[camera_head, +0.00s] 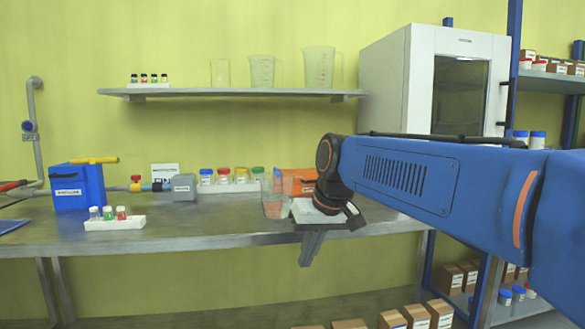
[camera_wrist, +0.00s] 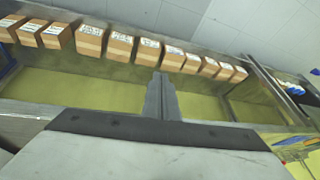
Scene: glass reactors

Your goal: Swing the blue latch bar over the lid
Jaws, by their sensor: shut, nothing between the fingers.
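I cannot make out a blue latch bar or a lid for certain in either view. My gripper (camera_head: 309,254) points down in front of the bench's front edge, with its fingers together and empty. The wrist view shows the two fingers (camera_wrist: 160,98) pressed together. A blue box (camera_head: 77,188) with a yellow handle (camera_head: 95,160) stands at the left of the bench, well apart from my gripper. My wrist and arm hide part of the bench's right side.
On the metal bench (camera_head: 180,233) stand a glass beaker (camera_head: 275,206), an orange box (camera_head: 296,181) and a white vial rack (camera_head: 115,223). A white cabinet (camera_head: 386,84) stands at the back right. Several cardboard boxes (camera_wrist: 120,46) line a low shelf. The bench's middle front is clear.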

